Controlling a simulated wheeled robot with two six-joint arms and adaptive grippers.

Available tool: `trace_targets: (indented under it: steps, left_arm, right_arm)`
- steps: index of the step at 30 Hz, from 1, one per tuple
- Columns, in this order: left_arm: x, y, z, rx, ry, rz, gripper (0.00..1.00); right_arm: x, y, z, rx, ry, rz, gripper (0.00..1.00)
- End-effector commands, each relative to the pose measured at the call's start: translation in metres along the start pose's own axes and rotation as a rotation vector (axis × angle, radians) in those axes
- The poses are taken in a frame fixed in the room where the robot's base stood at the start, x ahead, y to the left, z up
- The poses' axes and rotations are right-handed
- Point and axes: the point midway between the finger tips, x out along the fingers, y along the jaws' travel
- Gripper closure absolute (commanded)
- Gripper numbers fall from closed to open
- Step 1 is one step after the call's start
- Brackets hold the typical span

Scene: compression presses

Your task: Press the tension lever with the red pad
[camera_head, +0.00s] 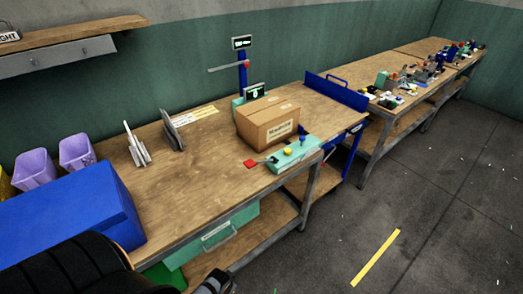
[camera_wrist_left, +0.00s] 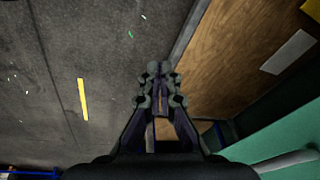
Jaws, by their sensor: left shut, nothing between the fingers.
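A teal press unit (camera_head: 290,155) sits at the front edge of the wooden bench. A thin lever with a flat red pad (camera_head: 250,163) sticks out from its left side, and yellow and blue knobs are on its top. My left gripper (camera_wrist_left: 160,85) is shut and empty in the left wrist view, over the floor beside a wooden surface. My right gripper is out of view.
A cardboard box (camera_head: 268,125) stands just behind the press unit. A blue post (camera_head: 242,75) carries a bar with a red end. A large blue box (camera_head: 70,225) fills the bench's near left. Bare bench lies left of the pad.

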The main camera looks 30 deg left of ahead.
Motion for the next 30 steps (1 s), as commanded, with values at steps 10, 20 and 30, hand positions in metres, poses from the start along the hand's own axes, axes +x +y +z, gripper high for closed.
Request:
trace_targets:
  steps: [10, 20, 30]
  left_arm:
    - [-0.243, -0.014, -0.119, 0.075, 0.130, 0.029, 1.00]
    - [-0.326, -0.027, -0.181, 0.393, 0.304, 0.243, 1.00]
    - [-0.369, -0.143, -0.285, 0.341, 0.507, 0.285, 1.00]
  right_arm:
    - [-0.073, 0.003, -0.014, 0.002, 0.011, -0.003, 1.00]
    - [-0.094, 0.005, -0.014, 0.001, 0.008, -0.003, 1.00]
    - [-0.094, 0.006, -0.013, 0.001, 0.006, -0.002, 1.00]
